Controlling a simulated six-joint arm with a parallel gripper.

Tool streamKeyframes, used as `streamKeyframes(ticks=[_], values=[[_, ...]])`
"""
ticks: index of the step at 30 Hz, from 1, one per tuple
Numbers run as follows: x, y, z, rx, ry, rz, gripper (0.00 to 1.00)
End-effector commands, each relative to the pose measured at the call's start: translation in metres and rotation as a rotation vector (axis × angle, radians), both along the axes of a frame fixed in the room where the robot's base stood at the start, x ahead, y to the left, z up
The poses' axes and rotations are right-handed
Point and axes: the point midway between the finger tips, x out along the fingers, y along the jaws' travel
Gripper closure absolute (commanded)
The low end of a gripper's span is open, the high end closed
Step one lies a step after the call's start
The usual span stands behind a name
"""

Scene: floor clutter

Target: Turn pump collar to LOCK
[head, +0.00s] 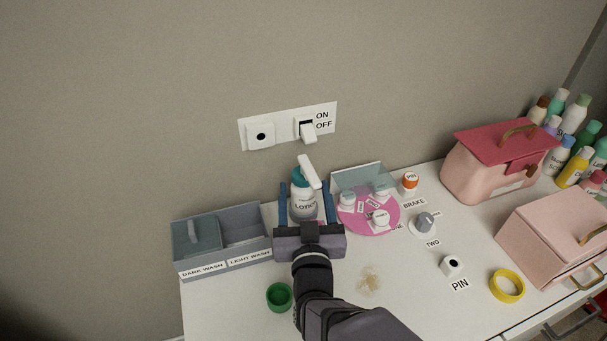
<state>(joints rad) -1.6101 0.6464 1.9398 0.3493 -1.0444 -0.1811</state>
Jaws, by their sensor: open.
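The lotion bottle (304,205) stands upright near the back of the white counter, by the wall. It has a clear-white body with a LOTION label. Its teal pump collar (301,177) sits on top, with a white pump spout (310,171) slanting across it. My gripper (306,204) is open, with one blue finger on each side of the bottle. The fingers reach up beside the body, below or near the collar; I cannot tell whether they touch it. The gripper's palm hides the bottle's base. No LOCK mark on the collar is readable.
A grey two-part bin (222,262) labelled DARK WASH and LIGHT WASH is close on the left. A pink turntable (355,219) with small jars is close on the right. A green ring (279,296) lies in front. Wall switches (288,127) are above.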

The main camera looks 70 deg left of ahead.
Motion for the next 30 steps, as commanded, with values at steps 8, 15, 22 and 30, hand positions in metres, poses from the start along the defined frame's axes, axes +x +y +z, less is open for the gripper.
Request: streamKeyframes(ticks=[8, 15, 22, 30], values=[[0.009, 0.031, 0.000, -0.002, 0.000, -0.002, 0.40], [0.015, 0.050, 0.000, -0.001, -0.001, -0.002, 0.40], [0.016, 0.057, 0.000, -0.002, 0.000, -0.001, 0.40], [0.016, 0.057, 0.000, -0.002, 0.000, -0.001, 0.50]])
